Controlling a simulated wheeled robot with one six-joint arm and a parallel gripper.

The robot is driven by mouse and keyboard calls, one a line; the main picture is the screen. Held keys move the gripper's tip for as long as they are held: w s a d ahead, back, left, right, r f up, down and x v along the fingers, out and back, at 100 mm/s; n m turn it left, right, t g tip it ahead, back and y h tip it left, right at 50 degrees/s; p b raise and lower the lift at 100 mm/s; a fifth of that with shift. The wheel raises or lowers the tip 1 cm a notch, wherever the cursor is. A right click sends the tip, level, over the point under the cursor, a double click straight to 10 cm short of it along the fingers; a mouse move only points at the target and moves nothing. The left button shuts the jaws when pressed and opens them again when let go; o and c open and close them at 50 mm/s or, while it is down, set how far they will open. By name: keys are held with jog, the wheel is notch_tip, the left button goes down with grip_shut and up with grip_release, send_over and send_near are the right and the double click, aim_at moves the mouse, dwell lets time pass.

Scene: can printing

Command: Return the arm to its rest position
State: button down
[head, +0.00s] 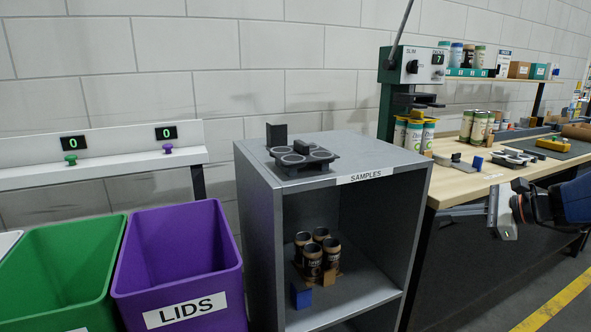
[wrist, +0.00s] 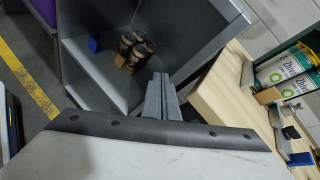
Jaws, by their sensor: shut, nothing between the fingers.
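My gripper (head: 445,213) is at the right in the head view, in front of the wooden workbench's front edge and right of the grey cabinet. Its fingers point left. In the wrist view my gripper (wrist: 160,78) shows its two grey fingers lying together, with nothing between them. My arm comes in from the right edge of the head view, and most of it is out of frame.
The grey SAMPLES cabinet (head: 258,215) holds several dark cans (head: 312,260) on its lower shelf and a black holder (head: 302,160) on top. The wooden workbench (head: 452,186) carries a green press (head: 386,110) and cans. Purple (head: 180,262) and green (head: 60,270) bins stand left.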

jog(key=s+a+f+n+g+h, duration=0.2)
jog(key=s+a+f+n, duration=0.1)
jog(key=s+a+n, duration=0.3)
jog(key=s+a+f+n+g+h, duration=0.1)
jog(key=s+a+f+n+g, duration=0.25)
jog(key=s+a, duration=0.3)
jog(key=s+d+f+n+h, duration=0.1)
jog(key=s+f+n+h, duration=0.1)
jog(key=s+n, duration=0.4)
jog(key=s+d+f+n+t+h, duration=0.1)
jog(key=s+f+n+h, duration=0.2)
jog(key=s+n, duration=0.3)
jog(key=shift+s+d+f+h, duration=0.3)
jog(key=shift+s+d+h, duration=0.1)
jog(key=shift+s+h, duration=0.1)
jog(key=c, duration=2.4)
grip_release()
jog(key=shift+c, duration=0.2)
